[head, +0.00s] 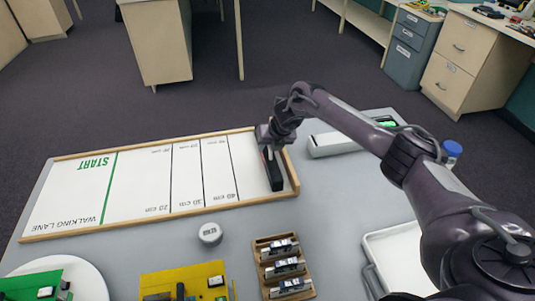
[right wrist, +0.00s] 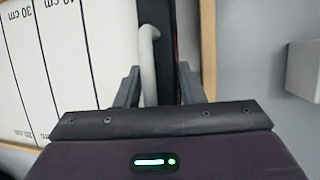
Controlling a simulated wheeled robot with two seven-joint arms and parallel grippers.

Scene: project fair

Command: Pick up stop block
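The stop block (head: 273,174) is a long dark block at the right end of the white walking lane, beside its wooden end rail. In the right wrist view the block (right wrist: 166,40) shows a dark body, a thin red edge and a pale curved handle (right wrist: 148,62). My right gripper (head: 268,142) is over the far end of the block, pointing down. In the wrist view its two fingers (right wrist: 158,85) are apart, with the handle between them and a gap towards the right finger. The fingertips' depth against the handle is unclear. My left gripper is out of view.
The walking lane (head: 140,190) has a low wooden rim. A round grey tin (head: 210,234), a wooden rack (head: 262,262) of small modules, a yellow board (head: 185,282) and a white tray (head: 398,262) stand nearer. A white box (head: 335,144) lies right of the lane.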

